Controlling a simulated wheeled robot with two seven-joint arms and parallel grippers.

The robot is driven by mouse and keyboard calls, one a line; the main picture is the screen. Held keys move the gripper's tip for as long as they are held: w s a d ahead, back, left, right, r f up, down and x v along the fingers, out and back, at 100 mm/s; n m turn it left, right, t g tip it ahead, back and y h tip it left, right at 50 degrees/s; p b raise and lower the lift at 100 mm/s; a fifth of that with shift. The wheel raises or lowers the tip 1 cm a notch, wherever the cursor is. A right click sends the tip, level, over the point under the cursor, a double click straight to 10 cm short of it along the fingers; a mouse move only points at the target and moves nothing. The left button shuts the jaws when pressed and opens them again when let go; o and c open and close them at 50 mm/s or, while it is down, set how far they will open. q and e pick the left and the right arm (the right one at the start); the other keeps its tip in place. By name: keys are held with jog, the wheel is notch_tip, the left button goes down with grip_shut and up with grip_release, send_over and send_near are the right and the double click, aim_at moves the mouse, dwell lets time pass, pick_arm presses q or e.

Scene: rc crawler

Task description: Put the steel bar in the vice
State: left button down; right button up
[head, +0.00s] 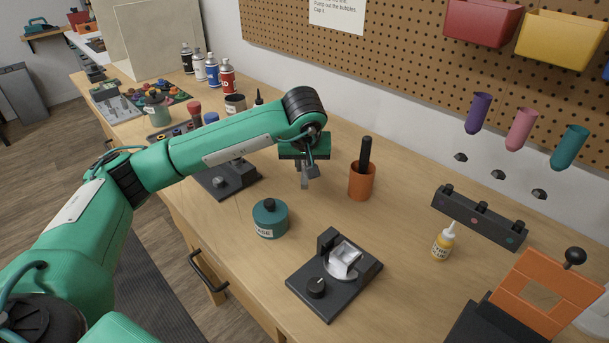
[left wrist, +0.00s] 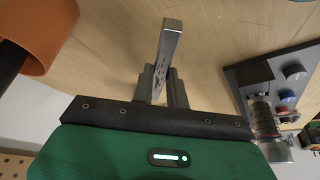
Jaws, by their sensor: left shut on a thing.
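My left gripper (head: 308,170) points down above the middle of the workbench. It is shut on the steel bar, a flat grey bar (left wrist: 171,45) that juts out past the fingertips in the left wrist view. In the head view the bar (head: 304,182) is small and partly covered by the fingers. Two dark fixtures could be the vice: a dark base with a block, a silver piece and a knob (head: 317,288) at the front, and a grey base with a knob (head: 222,184) partly behind my left arm. I cannot tell which. My right gripper is out of view.
An orange cup (head: 361,184) with a black handle stands just right of the gripper. A teal tin (head: 270,220) stands between the fixtures. A yellow glue bottle (head: 443,243), a black rack (head: 479,215) and an orange device (head: 543,285) are at right. Spray cans (head: 212,70) stand behind.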

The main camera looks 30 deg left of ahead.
aim_at(304, 171)
pick_arm(q)
jog(key=shift+f, duration=1.95)
jog(key=shift+f, duration=0.1)
jog(key=c, duration=1.4)
grip_release()
jog(key=shift+r, duration=0.2)
